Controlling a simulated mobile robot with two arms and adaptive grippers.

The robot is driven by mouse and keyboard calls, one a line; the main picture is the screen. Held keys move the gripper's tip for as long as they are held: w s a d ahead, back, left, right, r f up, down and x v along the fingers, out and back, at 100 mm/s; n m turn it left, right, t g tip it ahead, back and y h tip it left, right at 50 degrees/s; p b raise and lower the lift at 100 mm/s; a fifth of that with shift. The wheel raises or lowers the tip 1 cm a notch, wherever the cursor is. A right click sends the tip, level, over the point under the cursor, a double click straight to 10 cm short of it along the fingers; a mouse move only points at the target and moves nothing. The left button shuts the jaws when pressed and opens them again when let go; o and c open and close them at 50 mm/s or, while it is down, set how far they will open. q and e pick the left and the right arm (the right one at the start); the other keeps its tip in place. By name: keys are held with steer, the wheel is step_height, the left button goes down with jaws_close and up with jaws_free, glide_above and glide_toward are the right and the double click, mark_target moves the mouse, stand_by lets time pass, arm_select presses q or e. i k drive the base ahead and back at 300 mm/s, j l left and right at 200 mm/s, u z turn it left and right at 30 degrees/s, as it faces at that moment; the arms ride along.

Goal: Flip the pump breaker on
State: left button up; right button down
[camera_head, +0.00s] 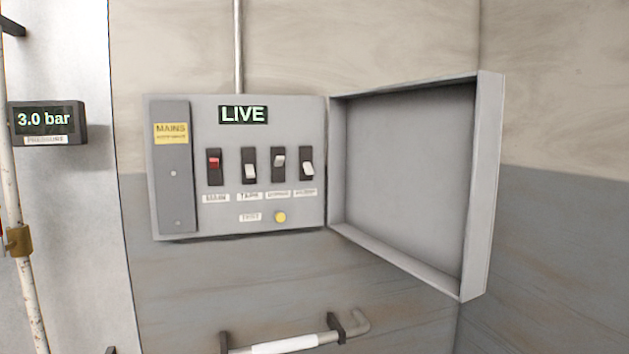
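A grey breaker panel (290,107) hangs on the wall, its cover (410,180) swung open to the right. A lit sign at its top reads "LIVE" (243,115). Below is a row of switches. The red-levered main switch (214,162) is at the left, its lever in the upper part. The second switch (256,174) has its white lever down. The third switch (279,160) has its lever up. The rightmost switch (308,170) has its lever down. The small labels on the right are too blurred to tell which is the pump breaker. Neither gripper is in view.
A yellow button (280,217) sits beside a small label under the switches. A grey strip with a "MAINS" label (171,134) covers the panel's left side. A pressure display (45,122) reads 3.0 bar. A pipe or handrail (285,345) runs below. The open cover juts out right.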

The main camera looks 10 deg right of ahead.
mark_target(307, 166)
steer(key=i+j+z, duration=0.35)
steer(key=i+j, duration=0.45)
